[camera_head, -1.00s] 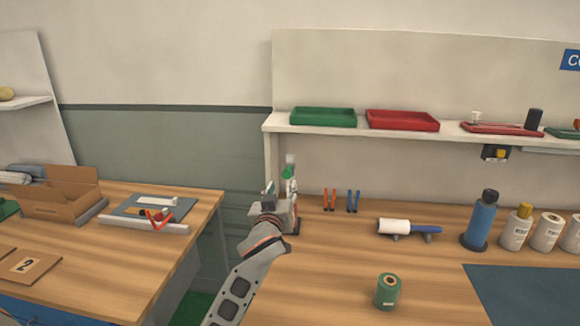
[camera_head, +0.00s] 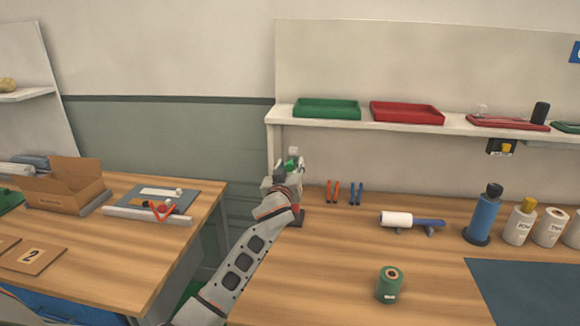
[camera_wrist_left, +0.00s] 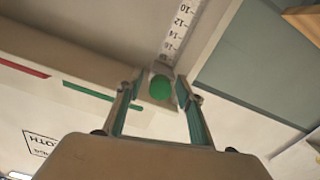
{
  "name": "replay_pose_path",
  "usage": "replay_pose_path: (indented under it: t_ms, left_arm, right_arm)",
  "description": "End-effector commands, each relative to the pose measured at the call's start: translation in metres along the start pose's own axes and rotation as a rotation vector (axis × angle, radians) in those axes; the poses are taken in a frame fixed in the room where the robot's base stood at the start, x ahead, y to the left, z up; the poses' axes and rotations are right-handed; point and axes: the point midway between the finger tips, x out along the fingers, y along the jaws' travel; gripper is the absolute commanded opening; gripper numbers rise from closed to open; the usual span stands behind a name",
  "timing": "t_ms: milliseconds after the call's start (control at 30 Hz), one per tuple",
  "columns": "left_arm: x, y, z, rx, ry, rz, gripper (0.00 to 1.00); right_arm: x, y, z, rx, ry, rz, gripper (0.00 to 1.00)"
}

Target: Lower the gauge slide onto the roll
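The gauge stands at the back left of the workbench, with a white numbered scale (camera_wrist_left: 182,30) that shows in the left wrist view. Its slide has a round green knob (camera_wrist_left: 160,87), which also shows in the head view (camera_head: 291,164). My left gripper (camera_wrist_left: 158,84) has its two fingers apart, one on each side of the knob, with gaps visible; it also shows in the head view (camera_head: 287,172). My arm and gripper hide the gauge's lower part, so I cannot see what lies under the slide. A green roll (camera_head: 388,286) stands upright near the bench front. My right gripper is not in view.
Orange pliers (camera_head: 333,192) and blue pliers (camera_head: 356,194) stand right of the gauge. A shelf (camera_head: 358,121) with trays overhangs the back.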

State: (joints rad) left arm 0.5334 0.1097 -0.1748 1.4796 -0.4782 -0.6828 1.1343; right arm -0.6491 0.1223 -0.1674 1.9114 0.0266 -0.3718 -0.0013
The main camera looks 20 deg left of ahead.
Motion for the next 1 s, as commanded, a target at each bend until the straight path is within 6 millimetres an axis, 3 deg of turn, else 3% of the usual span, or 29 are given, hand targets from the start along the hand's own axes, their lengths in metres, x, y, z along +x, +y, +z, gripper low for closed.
replay_pose_path:
  t_ms: [167, 300, 567, 1000]
  left_arm:
    - [0.0, 0.0, 0.0, 0.0, 0.0, 0.0, 0.37]
    - [0.0, 0.0, 0.0, 0.0, 0.0, 0.0, 0.01]
    - [-0.001, 0.0, 0.006, -0.003, 0.001, 0.004, 0.0]
    - [-0.001, -0.011, 0.073, -0.007, -0.001, 0.007, 0.0]
  right_arm:
    - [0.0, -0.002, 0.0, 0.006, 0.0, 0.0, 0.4]
    - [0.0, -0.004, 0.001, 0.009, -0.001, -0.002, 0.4]
    - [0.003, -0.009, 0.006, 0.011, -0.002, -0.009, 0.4]
    - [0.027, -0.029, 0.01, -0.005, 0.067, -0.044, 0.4]
